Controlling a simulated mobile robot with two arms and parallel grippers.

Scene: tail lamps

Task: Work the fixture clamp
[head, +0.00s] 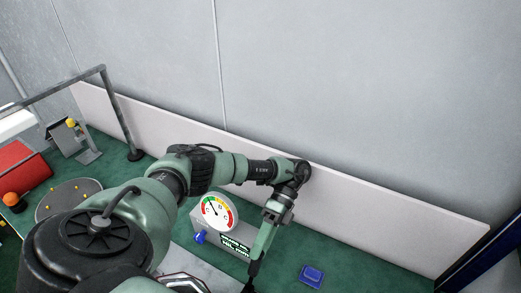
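My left arm reaches across the middle of the head view, with its wrist bent down. My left gripper (251,280) points down close to the bottom edge, just right of a grey box with a round gauge (216,212), a blue knob (200,238) and a green-and-white label (235,246). Its dark fingertips are small and partly cut off, so I cannot tell whether they are open or shut. A grey plate (205,272) lies in front of the box, partly behind my arm. No part is clearly recognisable as the fixture clamp. My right gripper is not in view.
A blue piece (312,275) lies on the green table (375,268) at right, with free room around it. At left are a grey disc (62,194), a red object (20,165), a grey stand (88,156) and a metal frame (118,125). A pale panel (400,212) borders the back.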

